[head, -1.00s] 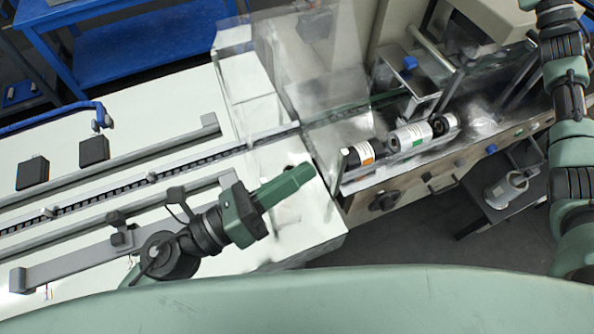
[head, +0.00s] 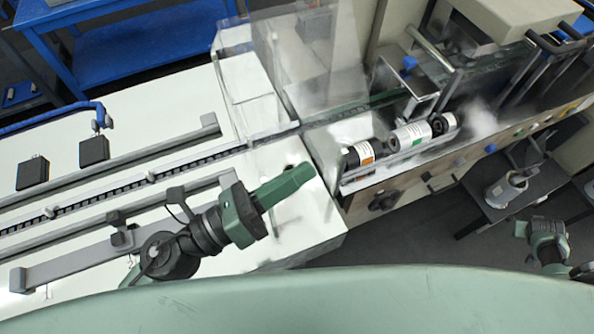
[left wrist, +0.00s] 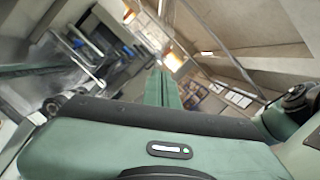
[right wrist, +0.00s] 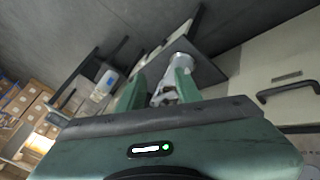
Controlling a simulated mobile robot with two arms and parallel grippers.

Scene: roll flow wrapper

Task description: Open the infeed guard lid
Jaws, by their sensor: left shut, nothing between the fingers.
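A clear panel (head: 308,55), which looks like the guard lid, stands steeply raised over the infeed beside a clear guard housing (head: 247,90). Its edges are faint, and I cannot tell its exact angle. My left gripper (head: 302,172) is shut and empty in the head view, over the white conveyor deck in front of the guard, apart from the panel. Its closed fingers show in the left wrist view (left wrist: 162,88). My right gripper (right wrist: 158,92) is open and empty in the right wrist view, pointing toward a small dark table, far from the lid.
Several dark and white rollers (head: 408,137) sit on the machine just right of the guard. A conveyor channel (head: 110,190) runs left across the deck. A small dark side table (head: 530,192) holds a white and grey device (head: 505,190). A blue bench (head: 140,60) stands behind.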

